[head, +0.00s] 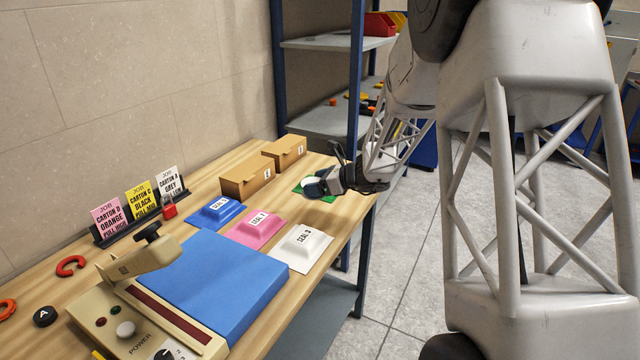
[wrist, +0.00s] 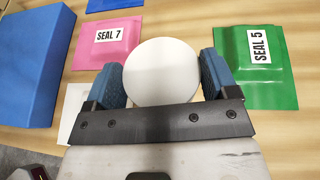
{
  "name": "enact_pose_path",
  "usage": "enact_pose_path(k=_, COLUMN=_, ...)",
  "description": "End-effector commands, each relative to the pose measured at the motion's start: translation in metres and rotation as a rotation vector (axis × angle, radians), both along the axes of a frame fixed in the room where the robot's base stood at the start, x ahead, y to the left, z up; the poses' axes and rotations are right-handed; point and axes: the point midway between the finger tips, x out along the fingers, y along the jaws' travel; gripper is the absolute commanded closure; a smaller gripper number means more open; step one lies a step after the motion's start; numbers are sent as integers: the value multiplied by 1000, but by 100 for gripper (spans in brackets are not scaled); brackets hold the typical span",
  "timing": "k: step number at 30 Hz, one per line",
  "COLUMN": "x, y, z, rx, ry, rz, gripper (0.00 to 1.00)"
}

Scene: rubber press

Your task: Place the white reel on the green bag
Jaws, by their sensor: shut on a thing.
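The white reel (wrist: 162,72) shows as a round pale disc in the wrist view. My gripper (wrist: 160,78) is shut on it, with one blue finger on each side. The green bag (wrist: 262,62), labelled SEAL 5, lies on the table just right of my right finger in that view, and the reel does not cover it. In the head view my gripper (head: 322,184) is at the table's far right end, with the reel (head: 313,188) at its tip. The green bag (head: 328,198) is partly hidden there. The reel's height above the table is hard to tell.
Blue (head: 215,212), pink (head: 256,229) and white (head: 301,248) bags lie in a row. Two cardboard cartons (head: 247,177) stand behind. A blue pad (head: 215,280) and beige press (head: 140,320) fill the near part. Job cards (head: 141,204) stand by the wall.

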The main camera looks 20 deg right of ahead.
Motion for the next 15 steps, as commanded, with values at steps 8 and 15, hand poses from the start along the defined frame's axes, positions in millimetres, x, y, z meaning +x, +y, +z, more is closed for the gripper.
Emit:
enact_pose_path(k=8, x=-14, y=-37, z=-1, rx=1, ry=-1, rz=-40, gripper=48)
enact_pose_path(k=15, x=-16, y=-42, z=-1, rx=0, ry=-1, rz=-44, gripper=48)
